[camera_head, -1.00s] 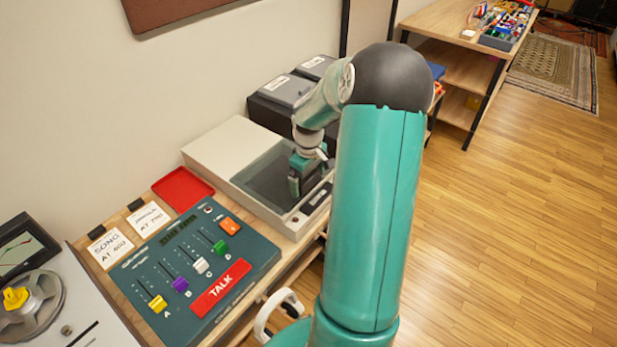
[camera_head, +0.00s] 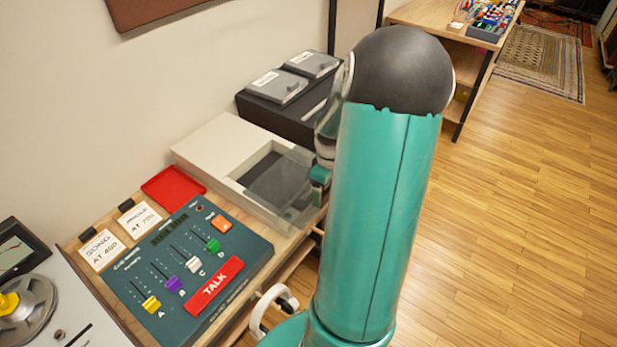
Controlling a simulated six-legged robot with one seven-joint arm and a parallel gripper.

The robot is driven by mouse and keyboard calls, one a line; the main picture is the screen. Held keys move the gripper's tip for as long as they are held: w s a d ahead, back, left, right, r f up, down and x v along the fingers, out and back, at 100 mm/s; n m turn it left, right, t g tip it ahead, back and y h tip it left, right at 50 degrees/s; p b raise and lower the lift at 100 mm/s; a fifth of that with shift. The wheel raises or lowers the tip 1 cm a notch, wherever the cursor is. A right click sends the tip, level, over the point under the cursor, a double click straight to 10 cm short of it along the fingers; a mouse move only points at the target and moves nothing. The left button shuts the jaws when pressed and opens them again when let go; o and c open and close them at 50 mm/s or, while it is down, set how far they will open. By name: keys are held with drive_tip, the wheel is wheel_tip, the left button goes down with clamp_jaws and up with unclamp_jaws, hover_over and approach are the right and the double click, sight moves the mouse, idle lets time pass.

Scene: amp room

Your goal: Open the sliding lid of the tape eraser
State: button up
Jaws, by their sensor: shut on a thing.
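The tape eraser (camera_head: 205,150) is a cream box on the wooden bench against the wall. Its clear sliding lid (camera_head: 293,205) is drawn partly out toward the right front, past the box's edge. Part of the dark recess (camera_head: 270,172) shows uncovered behind it. My gripper (camera_head: 320,185) is at the lid's right part, mostly hidden behind my teal arm. It is shut on the lid, though its fingertips are hard to make out.
A mixer panel (camera_head: 195,265) with coloured faders and a red TALK button stands in front of the eraser. A red tray (camera_head: 172,187) lies beside it. A dark unit with two grey boxes (camera_head: 290,85) stands behind. The wooden floor at right is clear.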

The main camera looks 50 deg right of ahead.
drive_tip(key=s+d, duration=0.1)
drive_tip(key=s, duration=1.2)
drive_tip(key=shift+s, duration=0.2)
drive_tip(key=o, duration=1.3)
wheel_tip(320, 180, up, 14)
drive_tip(key=shift+f, duration=0.1)
